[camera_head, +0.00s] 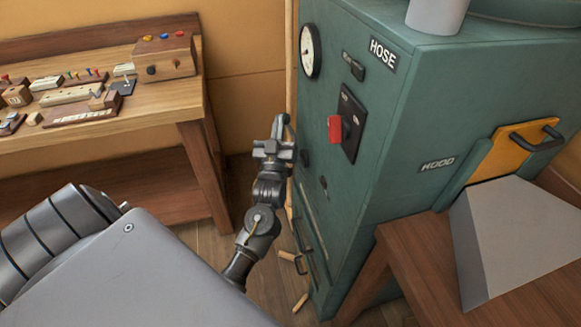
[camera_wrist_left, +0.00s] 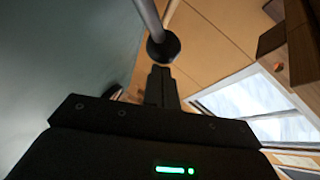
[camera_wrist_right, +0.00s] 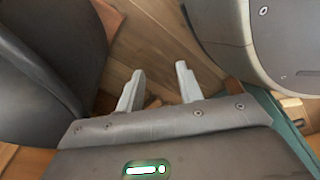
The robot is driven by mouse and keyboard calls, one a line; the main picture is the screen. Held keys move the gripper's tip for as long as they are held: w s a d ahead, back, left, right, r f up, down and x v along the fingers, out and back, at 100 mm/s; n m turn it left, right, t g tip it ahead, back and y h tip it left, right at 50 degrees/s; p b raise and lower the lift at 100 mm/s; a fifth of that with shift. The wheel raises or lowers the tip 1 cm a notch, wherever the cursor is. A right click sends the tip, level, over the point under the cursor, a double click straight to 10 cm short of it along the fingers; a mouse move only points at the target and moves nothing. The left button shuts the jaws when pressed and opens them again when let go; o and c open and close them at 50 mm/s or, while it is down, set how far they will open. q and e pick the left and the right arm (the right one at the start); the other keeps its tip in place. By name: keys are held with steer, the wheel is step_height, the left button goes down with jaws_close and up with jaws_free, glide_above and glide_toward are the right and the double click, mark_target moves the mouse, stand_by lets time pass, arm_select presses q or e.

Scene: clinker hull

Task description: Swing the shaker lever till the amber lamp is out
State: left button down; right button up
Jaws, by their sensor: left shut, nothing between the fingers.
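My left gripper (camera_head: 280,125) is beside the left face of the green cabinet (camera_head: 425,120). In the left wrist view its fingers (camera_wrist_left: 160,72) are shut with nothing between them. Just past the fingertips is a metal rod with a round black knob (camera_wrist_left: 163,48), which looks like the lever; I cannot tell whether they touch. In the head view the lever is not clear behind the gripper. No lit amber lamp is visible. My right gripper (camera_wrist_right: 157,78) shows only in its wrist view, with its fingers apart and empty above the wooden floor.
The cabinet carries a round gauge (camera_head: 310,51), a red switch (camera_head: 335,129) and HOSE and HOOD labels. A grey hood (camera_head: 515,235) stands on a brown table at right. A workbench (camera_head: 150,105) with small wooden items stands at left. Floor shows between them.

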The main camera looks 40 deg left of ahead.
stand_by(0.4)
